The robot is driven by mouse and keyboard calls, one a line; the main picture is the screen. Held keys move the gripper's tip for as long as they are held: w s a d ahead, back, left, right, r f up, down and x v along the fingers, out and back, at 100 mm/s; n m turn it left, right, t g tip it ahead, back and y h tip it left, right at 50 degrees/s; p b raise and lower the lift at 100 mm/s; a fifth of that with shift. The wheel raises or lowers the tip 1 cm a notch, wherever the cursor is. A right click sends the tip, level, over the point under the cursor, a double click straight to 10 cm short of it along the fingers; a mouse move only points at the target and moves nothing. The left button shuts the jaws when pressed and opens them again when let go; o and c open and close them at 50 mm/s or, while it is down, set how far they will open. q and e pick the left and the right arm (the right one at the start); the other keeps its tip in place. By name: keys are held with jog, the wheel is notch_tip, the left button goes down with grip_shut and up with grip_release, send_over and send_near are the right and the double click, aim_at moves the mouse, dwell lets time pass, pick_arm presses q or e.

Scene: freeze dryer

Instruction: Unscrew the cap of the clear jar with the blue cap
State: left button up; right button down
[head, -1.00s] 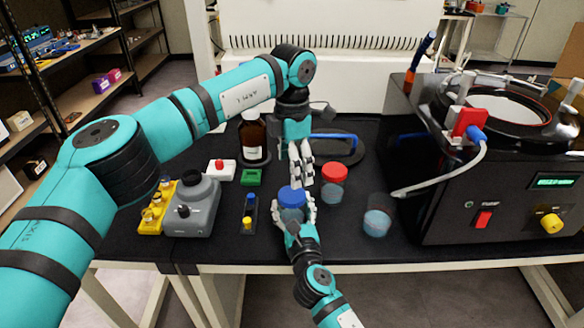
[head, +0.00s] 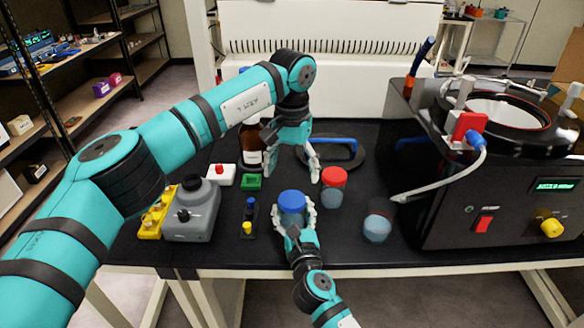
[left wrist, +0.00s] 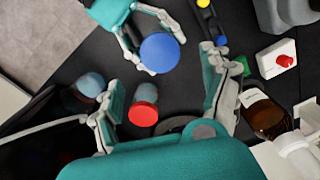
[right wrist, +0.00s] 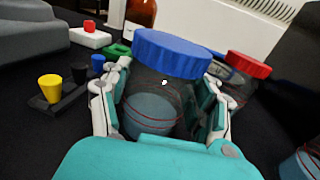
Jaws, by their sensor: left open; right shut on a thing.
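The clear jar (right wrist: 150,112) with the blue cap (head: 292,201) stands near the front of the black bench, holding bluish contents. The cap sits on its top. My right gripper (head: 296,222) is shut around the jar's body below the cap, one finger on each side in the right wrist view. My left gripper (head: 293,168) is open and empty, pointing down above and behind the jar in the head view. In the left wrist view the blue cap (left wrist: 160,53) lies between the spread fingers, beyond their tips and apart from them.
A red-capped jar (head: 334,178) stands close behind right of the blue-capped jar. An open clear beaker (head: 378,222) is further right, before the black freeze dryer (head: 490,205).

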aim_at(292, 199)
pick_arm(q)
jog(key=shift+f+m, duration=0.4)
notch_tip(292, 199, down, 7)
jog(key=shift+f, duration=0.15)
